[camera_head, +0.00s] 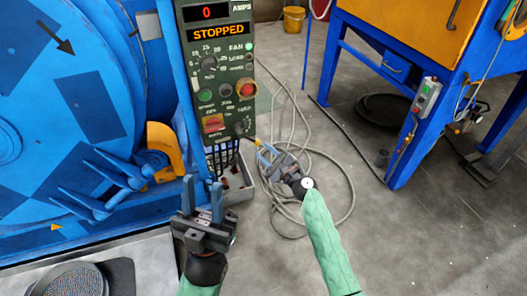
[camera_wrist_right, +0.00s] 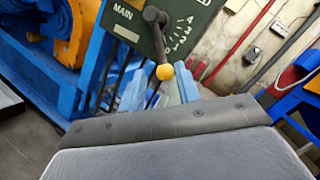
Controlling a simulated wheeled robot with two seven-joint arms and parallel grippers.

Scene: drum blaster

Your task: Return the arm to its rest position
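My right gripper (camera_head: 265,154) is at the lower right side of the green control panel (camera_head: 218,75), its arm reaching in from the lower right. In the right wrist view its fingers (camera_wrist_right: 158,90) stand apart. A lever with a yellow ball knob (camera_wrist_right: 165,72) appears in line with the gap between them; I cannot tell whether they touch it. The knob also shows in the head view (camera_head: 257,142), just beyond the fingertips. My left gripper (camera_head: 201,186) is open and empty, pointing up in front of the blue machine.
The panel display (camera_head: 219,31) reads STOPPED. The large blue drum machine (camera_head: 75,100) fills the left. A grey tray (camera_head: 240,188) is below the panel. Cable coils (camera_head: 340,210) lie on the floor. A blue-framed orange machine (camera_head: 410,35) stands at the right, with open floor before it.

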